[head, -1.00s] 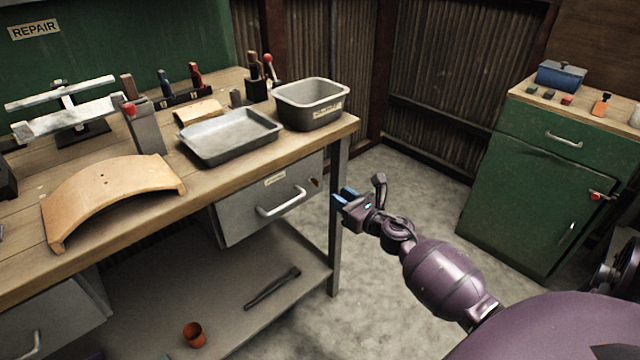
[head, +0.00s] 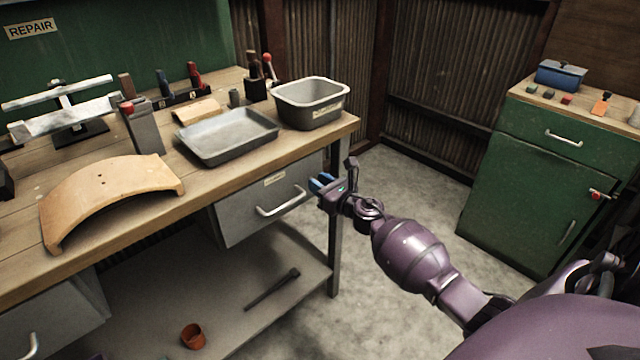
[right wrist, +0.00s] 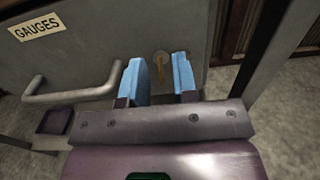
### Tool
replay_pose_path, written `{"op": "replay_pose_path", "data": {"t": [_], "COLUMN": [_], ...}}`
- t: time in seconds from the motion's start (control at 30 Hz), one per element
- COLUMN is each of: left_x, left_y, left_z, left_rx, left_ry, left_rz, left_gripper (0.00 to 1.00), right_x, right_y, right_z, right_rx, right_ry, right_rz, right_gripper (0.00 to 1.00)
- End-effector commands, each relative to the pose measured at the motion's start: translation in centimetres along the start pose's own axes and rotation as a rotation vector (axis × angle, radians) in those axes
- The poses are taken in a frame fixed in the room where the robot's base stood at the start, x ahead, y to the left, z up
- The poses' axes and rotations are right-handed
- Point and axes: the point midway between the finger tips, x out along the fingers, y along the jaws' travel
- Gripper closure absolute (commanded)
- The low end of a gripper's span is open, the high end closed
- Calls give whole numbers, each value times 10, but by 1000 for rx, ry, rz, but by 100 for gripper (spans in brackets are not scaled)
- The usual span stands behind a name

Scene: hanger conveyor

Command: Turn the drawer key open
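The grey drawer (head: 262,205) under the workbench is closed. Its front also shows in the right wrist view (right wrist: 85,52), with a GAUGES label and a bar handle (right wrist: 70,95). A small brass-coloured key (right wrist: 160,68) sits in the drawer front, right of the handle. My right gripper (head: 320,183) is at the drawer's right end and hides the key in the head view. In the right wrist view its blue fingers (right wrist: 160,78) are open, one on each side of the key, with gaps showing. My left gripper is out of view.
The bench leg (head: 336,220) stands just right of the drawer. A grey tray (head: 228,140) and a deep bin (head: 312,105) stand on the bench above. A lower shelf (head: 230,300) lies below. The floor (head: 410,190) between bench and green cabinet (head: 525,190) is clear.

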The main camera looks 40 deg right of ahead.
Motion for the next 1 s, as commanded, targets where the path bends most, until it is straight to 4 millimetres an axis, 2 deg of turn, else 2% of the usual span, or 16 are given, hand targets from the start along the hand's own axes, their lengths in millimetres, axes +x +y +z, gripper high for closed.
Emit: {"op": "replay_pose_path", "data": {"t": [0.03,0.17,0.67,1.0], "left_x": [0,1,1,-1], "left_y": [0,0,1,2], "left_z": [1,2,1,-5], "left_rx": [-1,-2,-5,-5], "left_ry": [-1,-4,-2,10], "left_rz": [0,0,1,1], "left_gripper": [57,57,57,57], "right_x": [0,0,0,0], "right_y": [0,0,0,-2], "right_z": [0,0,1,1], "right_rx": [0,0,63,318], "right_ry": [0,0,-1,-2], "right_rz": [0,0,1,0], "right_gripper": [81,100,100,100]}}
